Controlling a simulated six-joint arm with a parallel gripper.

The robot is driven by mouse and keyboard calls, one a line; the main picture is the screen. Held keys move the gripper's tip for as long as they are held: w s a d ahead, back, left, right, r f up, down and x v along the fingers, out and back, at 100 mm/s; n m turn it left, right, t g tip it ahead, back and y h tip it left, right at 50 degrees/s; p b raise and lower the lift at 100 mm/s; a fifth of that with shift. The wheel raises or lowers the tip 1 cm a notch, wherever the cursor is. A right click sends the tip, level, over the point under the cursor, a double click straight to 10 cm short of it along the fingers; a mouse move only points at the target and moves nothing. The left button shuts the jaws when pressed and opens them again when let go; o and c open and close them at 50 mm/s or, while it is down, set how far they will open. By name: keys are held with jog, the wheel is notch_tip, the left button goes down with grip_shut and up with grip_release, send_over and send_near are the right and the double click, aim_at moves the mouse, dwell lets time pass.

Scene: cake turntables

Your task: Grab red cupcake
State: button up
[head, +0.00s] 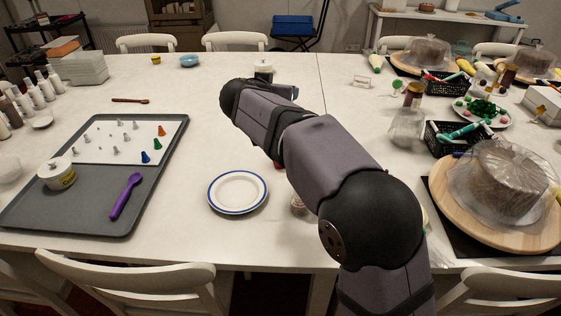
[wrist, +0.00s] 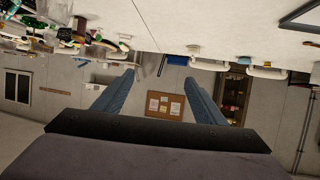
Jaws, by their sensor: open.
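I cannot clearly make out a red cupcake. A small red patch (head: 278,164) shows at the left edge of my arm in the head view; my arm hides most of it, so I cannot tell what it is. A small pale-wrapped thing (head: 298,206) stands just right of the plate, partly against my arm. My gripper (wrist: 160,78) is open and empty in the wrist view, its two blue fingers spread apart and pointing at the far wall. In the head view my arm reaches over the middle of the table and largely hides the gripper.
A blue-rimmed white plate (head: 238,192) lies empty at front centre. A grey tray (head: 75,219) with nozzles and a purple spoon (head: 126,197) is at left. A covered cake (head: 503,180), black baskets (head: 460,137) and a glass bottle (head: 408,125) crowd the right. The table's back centre is mostly clear.

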notch_tip(320, 180, down, 24)
jog(key=shift+r, duration=0.2)
jog(key=shift+x, duration=3.65)
jog(key=shift+a+f, duration=0.1)
jog(key=shift+c, duration=0.4)
jog(key=c, duration=1.1)
jog(key=shift+o, duration=0.2)
notch_tip(320, 180, up, 10)
jog(key=p, duration=0.2)
jog(key=shift+p, duration=0.3)
